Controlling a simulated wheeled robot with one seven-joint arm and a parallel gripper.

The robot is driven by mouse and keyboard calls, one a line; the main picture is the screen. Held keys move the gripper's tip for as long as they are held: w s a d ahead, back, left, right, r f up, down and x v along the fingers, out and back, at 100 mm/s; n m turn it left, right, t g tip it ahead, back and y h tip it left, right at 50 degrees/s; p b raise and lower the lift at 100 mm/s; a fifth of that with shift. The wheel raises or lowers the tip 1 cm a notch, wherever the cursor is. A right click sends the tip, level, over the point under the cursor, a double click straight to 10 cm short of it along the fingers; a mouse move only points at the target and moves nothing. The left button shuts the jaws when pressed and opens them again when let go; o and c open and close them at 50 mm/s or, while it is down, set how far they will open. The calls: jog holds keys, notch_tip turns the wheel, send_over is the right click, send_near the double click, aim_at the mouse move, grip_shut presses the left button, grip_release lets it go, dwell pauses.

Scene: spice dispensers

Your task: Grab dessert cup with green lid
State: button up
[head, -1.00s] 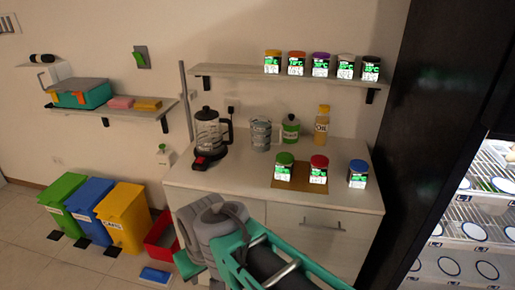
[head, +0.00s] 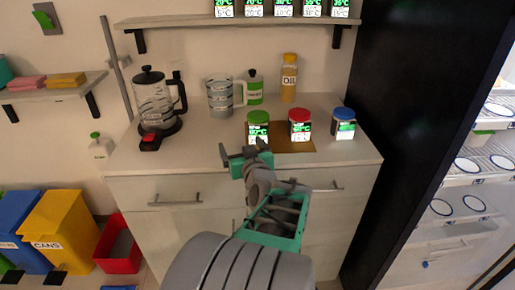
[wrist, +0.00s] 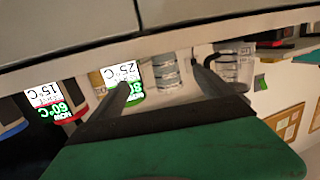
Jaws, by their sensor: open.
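A small jar with a green lid (head: 258,118) and a lit temperature label stands upright on the counter, at the left end of a brown mat (head: 292,145). It also shows in the wrist view (wrist: 120,74), upside down. My gripper (head: 244,152) is open and empty, in front of the counter edge. Its fingers point toward the green-lid jar and appear apart from it. In the wrist view one finger overlaps the jar's label, and the gap between the fingertips (wrist: 162,80) lies to the right of the jar.
A red-lid jar (head: 299,125) and blue-lid jar (head: 344,124) stand to the right. A coffee maker (head: 155,100) stands left. A shelf (head: 180,20) hangs above.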

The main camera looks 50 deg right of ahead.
aim_at(260, 132)
jog(key=s+d+h, duration=0.1)
jog(key=s+d, duration=0.1)
jog(key=s+d+m+h, duration=0.1)
jog(key=s+d, duration=0.1)
jog(key=shift+s+d+r+m+h+b, duration=0.2)
jog(key=shift+s+d+m+h+b, duration=0.1)
jog(key=shift+h, duration=0.1)
jog(key=x, duration=0.7)
jog(key=shift+w+d+r+p, duration=0.15)
jog(key=shift+w+d+p, duration=0.1)
jog(key=shift+p, duration=0.1)
jog(key=shift+s, duration=0.1)
jog(key=c, duration=1.7)
jog(key=shift+r, duration=0.1)
jog(key=shift+c, duration=0.2)
